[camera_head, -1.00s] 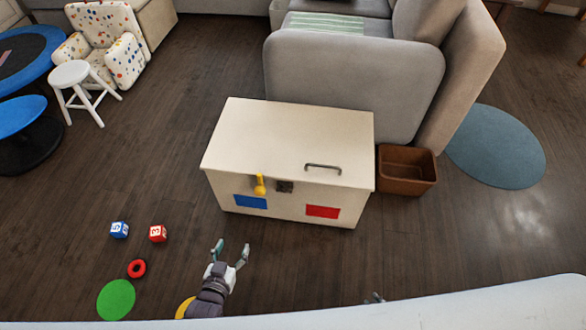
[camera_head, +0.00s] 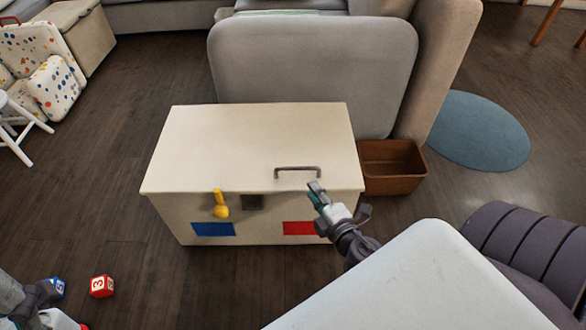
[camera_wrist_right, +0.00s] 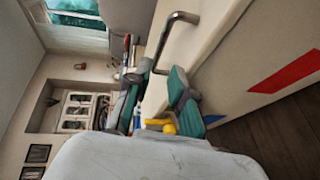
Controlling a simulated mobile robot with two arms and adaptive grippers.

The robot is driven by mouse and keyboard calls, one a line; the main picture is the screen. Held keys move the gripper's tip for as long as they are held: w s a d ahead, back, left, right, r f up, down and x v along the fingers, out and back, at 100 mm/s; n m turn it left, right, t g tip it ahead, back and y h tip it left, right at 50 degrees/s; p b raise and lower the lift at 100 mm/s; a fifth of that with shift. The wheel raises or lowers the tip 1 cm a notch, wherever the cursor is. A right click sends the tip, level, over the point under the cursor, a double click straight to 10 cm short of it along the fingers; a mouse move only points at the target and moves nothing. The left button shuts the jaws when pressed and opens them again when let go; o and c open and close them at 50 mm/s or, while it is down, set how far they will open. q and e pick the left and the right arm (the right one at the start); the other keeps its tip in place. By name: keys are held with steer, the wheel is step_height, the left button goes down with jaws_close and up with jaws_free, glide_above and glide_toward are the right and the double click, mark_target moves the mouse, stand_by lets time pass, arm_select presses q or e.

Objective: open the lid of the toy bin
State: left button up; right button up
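The cream toy bin (camera_head: 265,230) stands on the floor with its lid (camera_head: 240,140) shut. A grey bar handle (camera_head: 297,168) sits on the lid near its front right edge; it also shows in the right wrist view (camera_wrist_right: 158,45). My right gripper (camera_head: 316,191) is just in front of and below the handle, apart from it. In the right wrist view its teal fingertips (camera_wrist_right: 156,90) are spread with nothing between them. My left arm shows at the lower left, but its fingertips cannot be made out.
A yellow latch-like piece (camera_head: 220,205) hangs on the bin's front. A brown box (camera_head: 392,183) stands close to the bin's right side, and a grey sofa (camera_head: 310,75) is behind. A red block (camera_head: 102,286) lies at lower left.

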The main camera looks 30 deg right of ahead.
mark_target(297, 168)
steer(key=b+x, duration=0.1)
steer(key=x, duration=1)
jaws_close()
